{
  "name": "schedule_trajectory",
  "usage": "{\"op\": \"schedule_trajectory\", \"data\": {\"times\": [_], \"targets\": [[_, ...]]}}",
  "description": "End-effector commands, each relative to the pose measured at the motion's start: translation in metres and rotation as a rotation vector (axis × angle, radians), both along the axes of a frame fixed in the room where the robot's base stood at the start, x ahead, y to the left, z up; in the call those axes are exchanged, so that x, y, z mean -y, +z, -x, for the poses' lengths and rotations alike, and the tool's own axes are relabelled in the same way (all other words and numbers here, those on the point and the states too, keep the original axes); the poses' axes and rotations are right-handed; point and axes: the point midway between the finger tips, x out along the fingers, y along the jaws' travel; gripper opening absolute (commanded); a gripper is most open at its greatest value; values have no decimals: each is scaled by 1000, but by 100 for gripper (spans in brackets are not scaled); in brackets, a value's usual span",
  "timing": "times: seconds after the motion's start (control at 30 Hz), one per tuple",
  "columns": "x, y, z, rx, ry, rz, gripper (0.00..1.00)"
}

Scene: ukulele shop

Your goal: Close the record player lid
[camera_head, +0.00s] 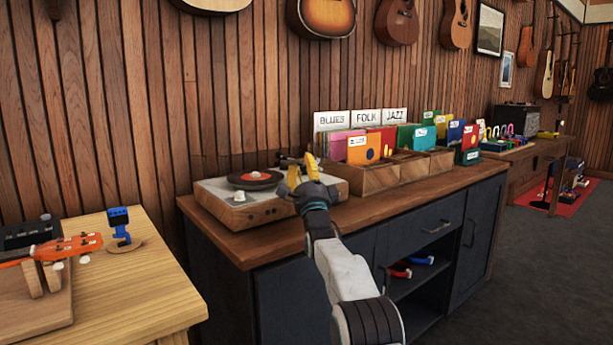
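The record player (222,212) is a low wooden box with a pale top, on the left end of the dark cabinet. A black record (240,181) with a red centre lies on it, uncovered. I cannot make out a raised lid; it may be clear or hidden behind my arm. My gripper (302,166), with yellow fingers, is at the right side of the player and covers part of it. A dark piece, perhaps the tonearm, shows beside the fingers. I cannot tell whether the fingers are apart or touch anything.
Wooden crates of records (374,178) stand right of the player, with genre signs behind. A wooden table (140,285) at the lower left holds a red-orange ukulele headstock (70,246) and a blue clip tuner (119,222). The cabinet top (345,217) has a bare front strip.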

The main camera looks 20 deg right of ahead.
Motion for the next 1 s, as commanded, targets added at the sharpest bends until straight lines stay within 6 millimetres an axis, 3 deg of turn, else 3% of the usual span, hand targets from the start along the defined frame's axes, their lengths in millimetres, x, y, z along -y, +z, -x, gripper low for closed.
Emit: {"op": "schedule_trajectory", "data": {"times": [0.37, 1.0], "targets": [[-3, -11, 12, -10, 2, -1, 31], [-5, -38, 69, 1, 0, -1, 31]]}}
